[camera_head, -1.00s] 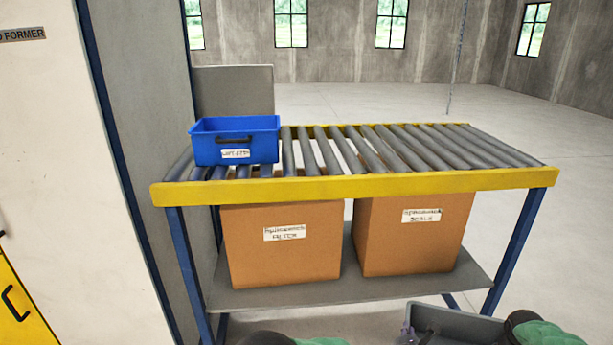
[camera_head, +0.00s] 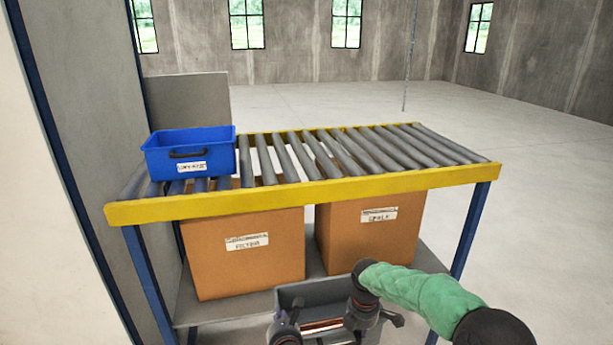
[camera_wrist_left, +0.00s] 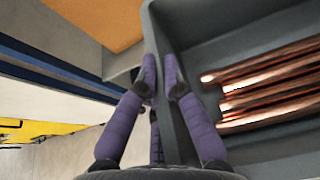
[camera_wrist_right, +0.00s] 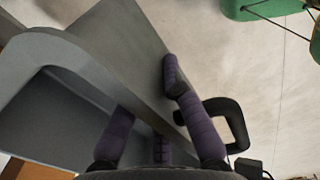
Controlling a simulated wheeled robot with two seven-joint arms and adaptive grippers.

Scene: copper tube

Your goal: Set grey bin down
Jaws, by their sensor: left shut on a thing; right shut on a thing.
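The grey bin (camera_head: 300,294) is at the bottom middle of the head view, in front of the conveyor's lower shelf; its near part is cut off. Copper tubes (camera_head: 322,325) lie inside it and show clearly in the left wrist view (camera_wrist_left: 270,85). My left gripper (camera_head: 287,318) is shut on one bin wall, with a finger on each side in the left wrist view (camera_wrist_left: 160,68). My right gripper (camera_head: 372,312) is shut on another wall, which runs between its fingers in the right wrist view (camera_wrist_right: 150,92). What lies under the bin is hidden.
A roller conveyor (camera_head: 320,188) with a yellow frame stands ahead. A blue bin (camera_head: 190,153) sits on its left end; the rollers to the right are bare. Two cardboard boxes (camera_head: 245,245) (camera_head: 368,230) fill much of the lower shelf. A grey panel (camera_head: 90,130) stands at the left.

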